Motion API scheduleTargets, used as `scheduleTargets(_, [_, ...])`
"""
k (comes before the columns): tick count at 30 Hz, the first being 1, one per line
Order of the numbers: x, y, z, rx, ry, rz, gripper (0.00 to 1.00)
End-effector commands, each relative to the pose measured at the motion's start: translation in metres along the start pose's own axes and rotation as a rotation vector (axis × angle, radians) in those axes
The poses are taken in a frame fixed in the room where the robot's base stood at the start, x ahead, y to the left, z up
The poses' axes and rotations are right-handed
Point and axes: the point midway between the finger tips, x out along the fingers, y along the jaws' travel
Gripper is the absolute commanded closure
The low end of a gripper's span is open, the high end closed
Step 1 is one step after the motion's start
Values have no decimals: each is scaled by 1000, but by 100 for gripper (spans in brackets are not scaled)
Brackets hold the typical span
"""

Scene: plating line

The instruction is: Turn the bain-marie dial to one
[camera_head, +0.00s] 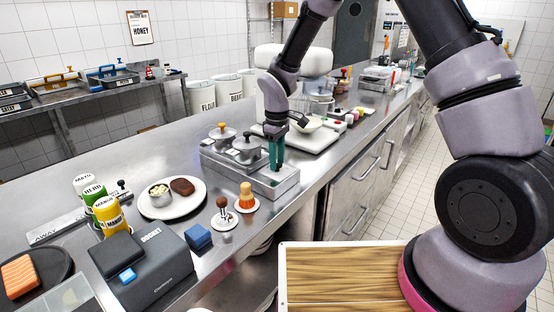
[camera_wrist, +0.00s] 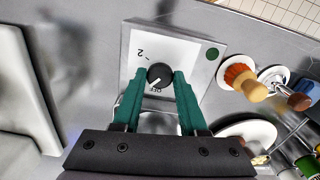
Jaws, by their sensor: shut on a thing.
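The bain-marie (camera_head: 222,163) is a steel box on the counter with two lidded pots. Its control panel (camera_wrist: 189,50) has a round black dial (camera_wrist: 160,76). My green fingers (camera_wrist: 160,84) are on both sides of the dial and shut on it. A short white mark on the dial points to the lower left in the wrist view, close to the "OFF" print. A "2" shows at the upper left. No "1" is visible; the left finger covers part of the panel. In the head view my gripper (camera_head: 276,164) points down at the bain-marie's front end, and the dial is hidden.
A white plate (camera_head: 155,207) with food, two small brushes (camera_head: 245,196) and a blue block (camera_head: 198,237) stand on the near counter. A white scale (camera_head: 300,138) with a bowl is behind the gripper. A black box (camera_head: 150,275) is at the front.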

Motion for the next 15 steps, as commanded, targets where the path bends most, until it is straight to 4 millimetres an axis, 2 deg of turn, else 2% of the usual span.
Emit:
scheduleTargets(6, [-1,0,0,170,1,2,100])
scheduleTargets(15, [-1,0,0,323,2,1,100])
